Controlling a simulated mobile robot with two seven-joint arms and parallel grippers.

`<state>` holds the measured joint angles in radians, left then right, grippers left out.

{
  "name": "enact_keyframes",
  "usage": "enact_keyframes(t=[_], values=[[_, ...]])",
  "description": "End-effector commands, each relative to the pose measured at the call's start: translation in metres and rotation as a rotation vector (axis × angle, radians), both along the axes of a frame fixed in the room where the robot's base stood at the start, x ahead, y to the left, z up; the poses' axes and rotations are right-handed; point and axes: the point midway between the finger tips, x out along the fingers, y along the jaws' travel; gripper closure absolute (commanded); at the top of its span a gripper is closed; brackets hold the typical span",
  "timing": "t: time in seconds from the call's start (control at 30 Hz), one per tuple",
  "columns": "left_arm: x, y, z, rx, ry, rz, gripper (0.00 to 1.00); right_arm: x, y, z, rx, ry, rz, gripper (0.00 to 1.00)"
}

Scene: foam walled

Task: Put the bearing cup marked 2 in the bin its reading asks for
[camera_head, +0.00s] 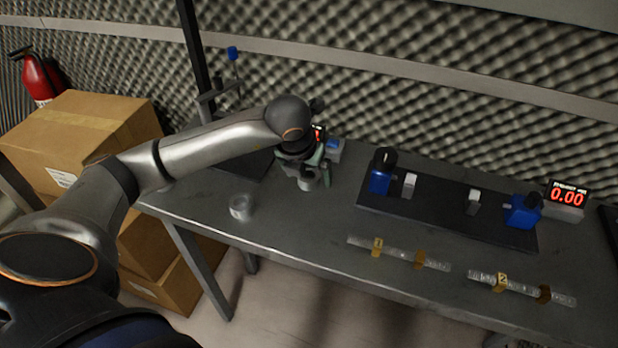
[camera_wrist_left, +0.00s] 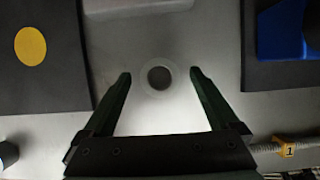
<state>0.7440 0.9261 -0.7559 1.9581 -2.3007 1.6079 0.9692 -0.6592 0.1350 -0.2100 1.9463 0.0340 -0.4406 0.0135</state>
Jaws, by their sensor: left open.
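My left gripper (camera_head: 309,168) is open and points down over the back left of the table. In the left wrist view its fingers (camera_wrist_left: 160,74) stand apart on either side of a pale round cup (camera_wrist_left: 159,78) with a dark centre. I cannot tell whether the fingertips are down at its height. This cup (camera_head: 310,183) is partly hidden by the gripper in the head view. A second silvery cup (camera_head: 240,207) stands to the left, near the table's front edge. I can read no number on either cup. No bin is clearly visible. My right gripper is not in view.
A red-digit display (camera_head: 319,132) is partly hidden behind my gripper. A dark plate with blue clamps (camera_head: 448,208) and a display reading 0.00 (camera_head: 567,196) are right. Cardboard boxes (camera_head: 75,135) stand left.

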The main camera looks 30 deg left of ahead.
Motion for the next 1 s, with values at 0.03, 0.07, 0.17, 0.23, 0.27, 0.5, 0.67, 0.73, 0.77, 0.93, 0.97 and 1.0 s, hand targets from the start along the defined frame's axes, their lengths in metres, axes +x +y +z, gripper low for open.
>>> enact_keyframes(t=[0.03,0.07,0.17,0.23,0.27,0.5,0.67,0.73,0.77,0.93,0.97,1.0], values=[[0.0005,0.0000,-0.0012,-0.001,0.000,0.000,0.06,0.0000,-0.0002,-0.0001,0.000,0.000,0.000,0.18],[0.0007,0.0000,-0.0013,-0.001,-0.001,0.000,0.06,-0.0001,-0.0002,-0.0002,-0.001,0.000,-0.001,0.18],[0.0006,-0.0001,-0.0011,-0.001,-0.001,0.000,0.06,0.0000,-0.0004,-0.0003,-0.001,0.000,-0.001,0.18],[0.0005,0.0000,-0.0010,-0.001,-0.001,0.000,0.08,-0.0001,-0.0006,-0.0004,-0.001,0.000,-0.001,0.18],[0.0005,0.0000,-0.0009,-0.001,-0.001,0.000,0.11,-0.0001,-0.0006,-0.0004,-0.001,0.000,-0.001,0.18],[0.0004,0.0001,-0.0006,0.000,-0.001,0.000,0.38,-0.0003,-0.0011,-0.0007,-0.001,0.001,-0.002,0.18],[0.0005,0.0001,-0.0004,0.000,-0.001,0.000,0.56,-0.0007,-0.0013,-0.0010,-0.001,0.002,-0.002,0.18],[0.0005,0.0001,-0.0004,0.000,-0.001,0.000,0.64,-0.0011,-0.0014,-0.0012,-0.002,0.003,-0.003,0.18],[0.0005,0.0001,-0.0004,0.000,-0.001,0.000,0.68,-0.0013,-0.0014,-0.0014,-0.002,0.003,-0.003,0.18],[0.0005,0.0002,-0.0003,0.000,-0.001,0.000,0.87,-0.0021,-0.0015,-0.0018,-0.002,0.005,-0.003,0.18],[0.0005,0.0002,-0.0003,0.000,-0.001,0.000,0.90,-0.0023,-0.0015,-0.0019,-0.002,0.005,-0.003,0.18],[0.0005,0.0002,-0.0003,0.000,-0.001,0.000,0.94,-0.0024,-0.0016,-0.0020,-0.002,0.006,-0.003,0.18]])
